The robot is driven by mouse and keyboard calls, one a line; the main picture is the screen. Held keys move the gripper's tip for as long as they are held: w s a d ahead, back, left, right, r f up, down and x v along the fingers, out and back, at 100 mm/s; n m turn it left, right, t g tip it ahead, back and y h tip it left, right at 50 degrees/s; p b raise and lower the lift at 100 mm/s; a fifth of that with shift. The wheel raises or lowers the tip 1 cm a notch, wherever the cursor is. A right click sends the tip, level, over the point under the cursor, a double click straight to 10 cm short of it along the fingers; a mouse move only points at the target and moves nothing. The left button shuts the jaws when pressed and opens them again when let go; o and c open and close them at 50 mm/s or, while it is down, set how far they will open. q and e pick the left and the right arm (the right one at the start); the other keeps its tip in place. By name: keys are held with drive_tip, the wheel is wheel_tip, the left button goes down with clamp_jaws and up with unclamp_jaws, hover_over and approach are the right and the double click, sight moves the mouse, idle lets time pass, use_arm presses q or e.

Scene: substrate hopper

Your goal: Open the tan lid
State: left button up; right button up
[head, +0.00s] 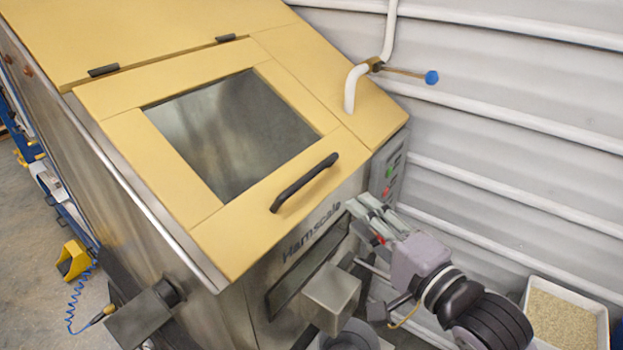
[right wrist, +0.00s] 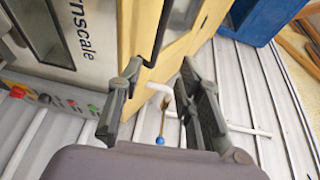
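The tan lid (head: 170,160) lies closed on top of the steel hopper, with a grey see-through window in its middle. Two dark hinges join it to the tan top behind. Its black bar handle (head: 304,183) is near the front edge, and it also shows in the right wrist view (right wrist: 163,28). My right gripper (head: 362,211) is just right of and below the handle, beside the front of the hopper, not touching the handle. In the right wrist view its two fingers (right wrist: 160,98) are apart with nothing held between them. My left gripper is not in view.
A white pipe (head: 352,88) with a blue-knobbed valve (head: 431,77) rises from the hopper's right side. A button panel (head: 392,170) is on the front right corner. A steel box (head: 330,297) juts out below. A white tray (head: 606,318) of grain stands at lower right, by the ribbed wall.

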sight(311, 171)
drive_tip(key=p+x, duration=0.1)
drive_tip(key=x, duration=1.4)
drive_tip(key=shift+w, duration=0.1)
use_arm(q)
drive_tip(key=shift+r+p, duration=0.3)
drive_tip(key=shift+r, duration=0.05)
use_arm(e)
drive_tip(key=shift+w+a, duration=0.3)
drive_tip(key=shift+w, duration=0.2)
drive_tip(key=shift+c, duration=0.2)
clamp_jaws()
drive_tip(key=shift+f, duration=0.1)
